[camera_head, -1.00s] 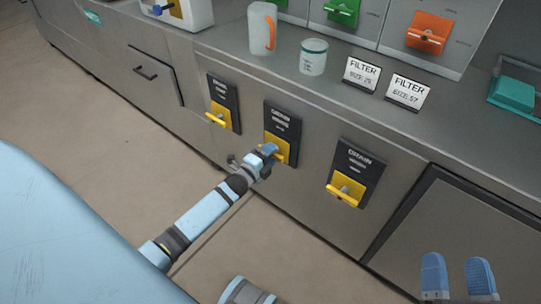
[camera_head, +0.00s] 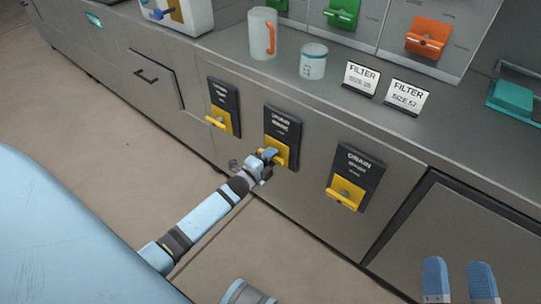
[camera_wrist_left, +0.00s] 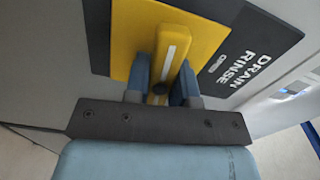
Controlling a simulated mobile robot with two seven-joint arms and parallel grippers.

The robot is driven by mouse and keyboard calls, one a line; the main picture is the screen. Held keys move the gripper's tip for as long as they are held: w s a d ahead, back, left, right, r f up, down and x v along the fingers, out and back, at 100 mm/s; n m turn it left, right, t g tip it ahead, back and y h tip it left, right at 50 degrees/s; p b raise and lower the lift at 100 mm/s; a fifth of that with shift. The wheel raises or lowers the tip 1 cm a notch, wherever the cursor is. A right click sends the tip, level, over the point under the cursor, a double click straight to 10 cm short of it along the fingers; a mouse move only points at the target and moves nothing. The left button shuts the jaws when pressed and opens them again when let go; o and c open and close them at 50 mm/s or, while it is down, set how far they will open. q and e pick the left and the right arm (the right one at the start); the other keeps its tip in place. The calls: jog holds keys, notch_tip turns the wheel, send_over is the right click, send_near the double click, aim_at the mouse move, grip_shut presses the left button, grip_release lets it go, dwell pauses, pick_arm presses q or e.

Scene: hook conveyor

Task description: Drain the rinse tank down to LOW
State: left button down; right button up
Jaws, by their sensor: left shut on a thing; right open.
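The middle drain valve is a black panel (camera_head: 283,124) with a yellow plate and yellow handle on the cabinet front. In the left wrist view its panel (camera_wrist_left: 255,50) reads "DRAIN RINSE", and the yellow handle (camera_wrist_left: 172,42) has a white stripe. My left gripper (camera_head: 268,156) is shut on this handle, with a blue finger on each side of it, as the left wrist view (camera_wrist_left: 163,85) shows. My right gripper (camera_head: 459,280) is open and empty at the bottom right, in front of the dark cabinet panel. No tank level indicator can be made out.
Similar drain valves flank it, one on the left (camera_head: 221,108) and one on the right (camera_head: 350,180). On the counter stand a pitcher (camera_head: 261,35), a cup (camera_head: 313,62) and two filter signs (camera_head: 361,77). Green (camera_head: 342,14) and orange (camera_head: 428,38) handles are behind. Floor in front is clear.

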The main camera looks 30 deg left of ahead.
pick_arm(q)
jog(key=n+p, duration=0.3)
jog(key=n, duration=0.1)
jog(key=shift+r, duration=0.1)
jog(key=shift+n+p, duration=0.45)
jog(key=shift+n, duration=0.55)
pick_arm(e)
notch_tip(320, 180, down, 8)
jog(key=d+g+h, duration=0.2)
jog(key=g+h, duration=0.1)
jog(key=shift+d+r+g, duration=0.15)
jog(key=shift+d+g, duration=0.15)
jog(key=shift+d, duration=0.05)
pick_arm(q)
jog(key=c, duration=1)
grip_release()
jog(key=shift+o, duration=0.2)
